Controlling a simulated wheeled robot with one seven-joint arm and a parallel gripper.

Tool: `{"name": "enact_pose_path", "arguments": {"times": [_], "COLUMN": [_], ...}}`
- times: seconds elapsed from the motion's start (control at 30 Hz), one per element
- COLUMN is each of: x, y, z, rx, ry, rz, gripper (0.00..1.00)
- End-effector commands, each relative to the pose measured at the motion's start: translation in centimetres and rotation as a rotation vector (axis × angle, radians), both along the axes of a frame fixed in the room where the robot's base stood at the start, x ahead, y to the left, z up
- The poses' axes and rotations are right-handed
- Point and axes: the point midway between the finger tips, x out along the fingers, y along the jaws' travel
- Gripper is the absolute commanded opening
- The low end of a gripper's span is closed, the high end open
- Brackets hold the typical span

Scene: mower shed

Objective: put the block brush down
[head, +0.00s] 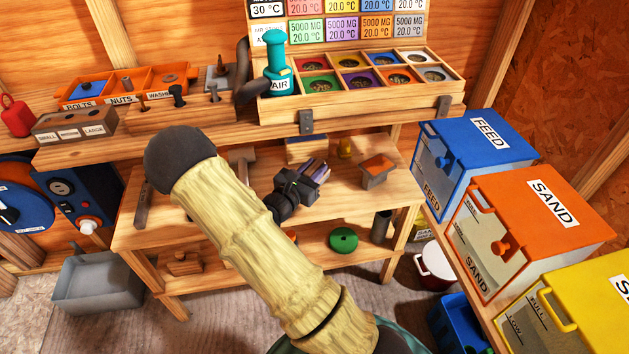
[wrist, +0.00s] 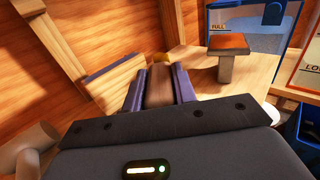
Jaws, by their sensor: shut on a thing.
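In the wrist view the fingers are closed on the sides of a brown wooden block, which I take to be the block brush (wrist: 159,88). In the head view the brush is mostly hidden by the fingers. I cannot tell whether it touches the shelf (head: 232,226) or hangs just above it.
An orange-topped block (head: 378,166) stands right of my gripper. The upper shelf (head: 222,124) overhangs the back. Feed (head: 473,150) and sand bins stand at the right.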

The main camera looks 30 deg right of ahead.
Motion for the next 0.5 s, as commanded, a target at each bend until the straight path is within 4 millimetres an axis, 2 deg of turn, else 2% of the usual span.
{"name": "enact_pose_path", "arguments": {"times": [0.27,0.5], "x": [-0.1,-0.1], "y": [-0.2,-0.2], "z": [-0.1,-3.2], "rx": [0.000,-0.001], "ry": [0.000,0.000], "rz": [-0.004,-0.004], "gripper": [0.02,0.02]}}
